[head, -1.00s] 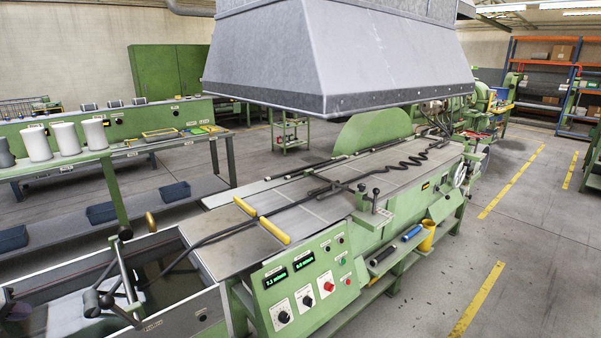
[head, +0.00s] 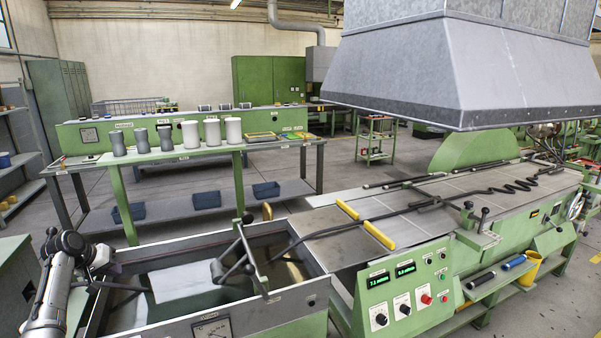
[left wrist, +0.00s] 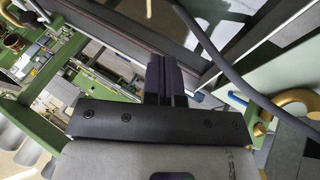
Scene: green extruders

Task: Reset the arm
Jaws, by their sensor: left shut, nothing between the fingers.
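My left arm comes in at the lower left of the head view. Its gripper (head: 112,266) is over the left end of the open grey tank (head: 285,307). In the left wrist view the two dark fingers (left wrist: 166,78) are together, with nothing between them. A dark cable (left wrist: 232,72) and the tank's edges show beyond them, apart from the fingers as far as I can tell. My right gripper is in neither view.
The green extruder's control panel (head: 405,290) is farther right, under a large grey hood (head: 470,75). A bench with grey and white cups (head: 190,134) stands behind the tank.

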